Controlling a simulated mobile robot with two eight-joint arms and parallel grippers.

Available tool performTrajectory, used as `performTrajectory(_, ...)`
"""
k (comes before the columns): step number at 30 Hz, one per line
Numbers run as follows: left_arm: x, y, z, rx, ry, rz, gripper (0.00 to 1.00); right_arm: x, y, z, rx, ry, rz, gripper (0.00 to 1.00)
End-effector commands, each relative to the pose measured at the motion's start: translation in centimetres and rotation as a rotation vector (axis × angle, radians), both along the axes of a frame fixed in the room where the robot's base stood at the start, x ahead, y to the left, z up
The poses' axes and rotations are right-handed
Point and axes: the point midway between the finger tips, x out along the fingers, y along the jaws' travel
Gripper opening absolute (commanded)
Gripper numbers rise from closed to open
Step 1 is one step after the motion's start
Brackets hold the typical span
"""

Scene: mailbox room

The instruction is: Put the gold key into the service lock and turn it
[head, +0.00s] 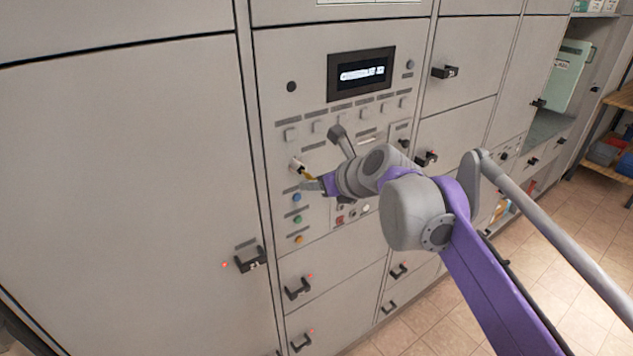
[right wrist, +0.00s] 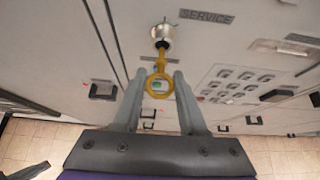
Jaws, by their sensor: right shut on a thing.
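The gold key (right wrist: 160,80) shows in the right wrist view with its ring-shaped bow between my right gripper's fingers (right wrist: 158,88). Its far end meets the round silver service lock (right wrist: 162,36), beside a label reading SERVICE. How deep the key sits in the lock I cannot tell. In the head view the lock (head: 297,165) stands out from the panel, and a bit of the gold key (head: 308,174) shows between it and my right gripper (head: 315,184). My right gripper is shut on the key. My left gripper is not in view.
The grey cabinet panel carries a dark display (head: 361,73) above the lock and coloured buttons (head: 297,219) below it. Black door handles (head: 250,259) stick out lower down. A keypad (right wrist: 235,84) lies right of the lock in the wrist view. Tiled floor (head: 540,240) is clear at right.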

Motion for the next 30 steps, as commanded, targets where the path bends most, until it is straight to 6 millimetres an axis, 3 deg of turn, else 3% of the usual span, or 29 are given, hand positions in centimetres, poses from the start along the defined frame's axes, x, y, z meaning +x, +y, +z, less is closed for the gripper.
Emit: performTrajectory(30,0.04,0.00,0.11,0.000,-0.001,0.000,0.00,0.99,0.71,0.02,0.000,0.000,0.000,0.00)
